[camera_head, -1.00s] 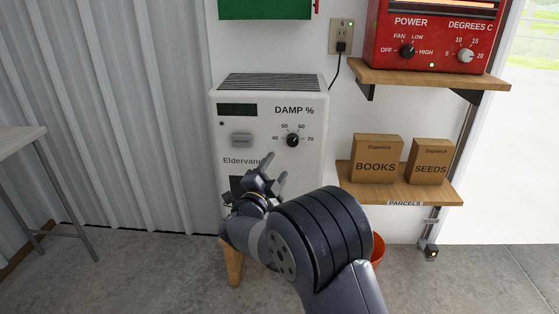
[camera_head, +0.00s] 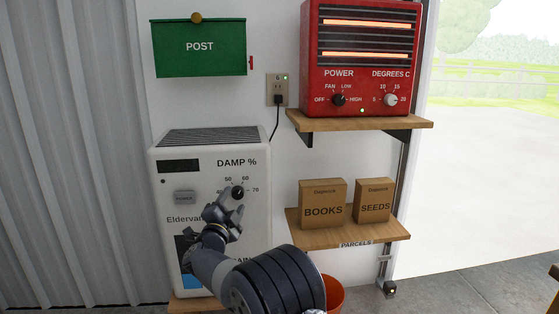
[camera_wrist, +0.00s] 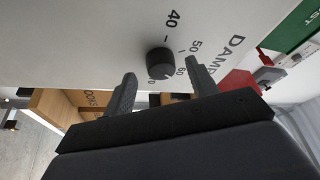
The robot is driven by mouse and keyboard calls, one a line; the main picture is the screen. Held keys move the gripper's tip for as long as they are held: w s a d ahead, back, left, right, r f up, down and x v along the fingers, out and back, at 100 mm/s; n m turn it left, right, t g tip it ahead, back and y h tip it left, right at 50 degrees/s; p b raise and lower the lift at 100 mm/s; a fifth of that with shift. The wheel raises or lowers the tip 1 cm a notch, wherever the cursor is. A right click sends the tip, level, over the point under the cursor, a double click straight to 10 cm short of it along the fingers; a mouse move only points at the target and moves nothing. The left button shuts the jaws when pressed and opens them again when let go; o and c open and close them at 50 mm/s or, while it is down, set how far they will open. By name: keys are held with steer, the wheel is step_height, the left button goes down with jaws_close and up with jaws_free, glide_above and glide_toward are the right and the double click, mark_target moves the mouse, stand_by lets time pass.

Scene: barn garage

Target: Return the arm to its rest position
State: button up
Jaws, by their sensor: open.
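My gripper (camera_head: 224,207) is in front of the white dehumidifier (camera_head: 210,153), just below and left of its black DAMP % knob (camera_head: 238,192). In the wrist view my gripper (camera_wrist: 158,84) has its two fingers spread apart, with nothing held. The knob (camera_wrist: 160,62) shows beyond and between the fingertips there. I cannot tell whether the fingers touch it. My arm reaches up from the bottom of the head view and hides part of the dehumidifier's lower front.
A shelf (camera_head: 300,238) holds the BOOKS box (camera_head: 322,205) and SEEDS box (camera_head: 372,200). A red heater (camera_head: 360,55) with glowing bars stands on the upper shelf (camera_head: 360,122). A green POST box (camera_head: 200,48) hangs above. An orange bucket (camera_head: 334,294) is low beside my arm. Open doorway at right.

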steer(key=shift+x, duration=0.95)
steer(key=shift+s, duration=0.15)
